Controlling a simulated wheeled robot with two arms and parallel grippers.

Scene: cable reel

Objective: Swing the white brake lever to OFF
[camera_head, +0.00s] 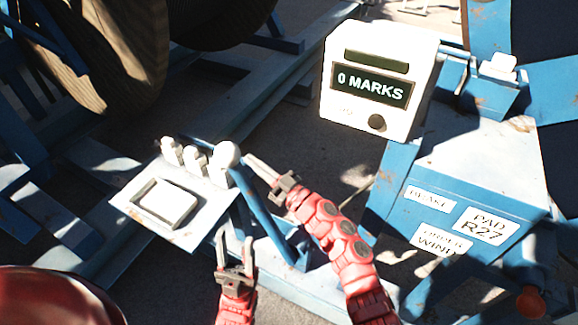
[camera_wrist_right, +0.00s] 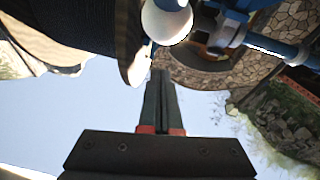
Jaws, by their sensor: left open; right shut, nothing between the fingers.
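A white ball-shaped knob (camera_head: 227,154) stands at the right end of a row of white pieces on a small white panel (camera_head: 130,212). A white ball also shows in the right wrist view (camera_wrist_right: 167,20), just beyond the fingertips. My right gripper (camera_head: 251,162) is shut and empty, its tips close to the right side of the knob; contact cannot be told. It points up in the wrist view (camera_wrist_right: 160,74). My left gripper (camera_head: 234,245) is open and empty, below the panel's right edge.
A white counter box (camera_head: 350,62) reading "0 MARKS" stands at upper right. A blue cabinet (camera_head: 405,235) carries labels including "BRAKE" and "PAD R27". A large cable reel (camera_head: 125,45) fills the upper left. Blue frame beams (camera_head: 265,95) run behind the panel.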

